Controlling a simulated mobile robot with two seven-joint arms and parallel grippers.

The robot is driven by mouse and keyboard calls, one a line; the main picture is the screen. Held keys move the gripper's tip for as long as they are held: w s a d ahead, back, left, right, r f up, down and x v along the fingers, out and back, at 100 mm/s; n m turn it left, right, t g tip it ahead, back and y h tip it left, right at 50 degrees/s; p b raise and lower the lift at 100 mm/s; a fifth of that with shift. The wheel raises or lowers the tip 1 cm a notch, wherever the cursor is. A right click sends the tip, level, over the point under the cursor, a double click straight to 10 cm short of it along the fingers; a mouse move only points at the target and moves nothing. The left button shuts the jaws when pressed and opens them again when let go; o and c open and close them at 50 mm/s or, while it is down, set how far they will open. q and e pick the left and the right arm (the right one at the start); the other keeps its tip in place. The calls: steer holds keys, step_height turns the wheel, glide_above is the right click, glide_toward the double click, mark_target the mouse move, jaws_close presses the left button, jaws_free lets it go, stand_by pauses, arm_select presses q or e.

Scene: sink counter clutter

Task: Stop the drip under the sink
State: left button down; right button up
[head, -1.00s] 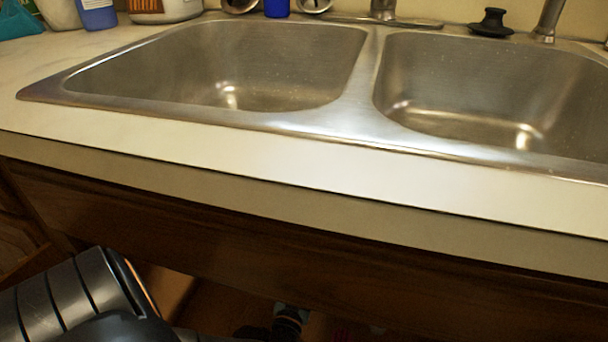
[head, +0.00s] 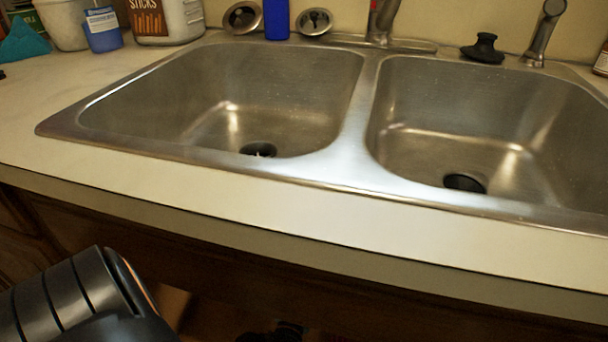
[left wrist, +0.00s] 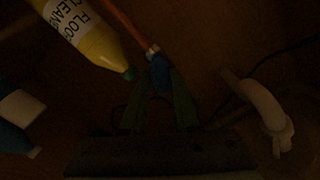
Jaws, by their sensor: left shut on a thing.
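In the dark left wrist view, my left gripper (left wrist: 159,92) is shut on a blue piece (left wrist: 159,74), which looks like a small valve handle. It sits at the end of a thin copper-coloured pipe (left wrist: 130,30). The head view shows my left arm at the lower left, reaching under the counter front; the counter hides most of the space below. The double steel sink (head: 350,150) is above, both basins empty. I cannot see any drip. My right gripper is in neither view.
A yellow floor cleaner bottle (left wrist: 88,38) lies close to the left finger. A white curved pipe (left wrist: 266,108) is to the right. A white and blue object (left wrist: 20,110) is at the left edge. The counter's front edge (head: 300,215) is above my arm.

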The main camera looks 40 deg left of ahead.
arm_select(q)
steer(key=m, duration=0.5)
steer(key=m+p, duration=0.1)
steer(key=m, duration=0.5)
steer(key=shift+w+d+f+p, duration=0.1)
steer(key=shift+d+f+p, duration=0.1)
steer(key=shift+p, duration=0.1)
steer(key=shift+a, duration=0.1)
steer(key=c, duration=0.7)
jaws_free()
steer(key=shift+o, duration=0.2)
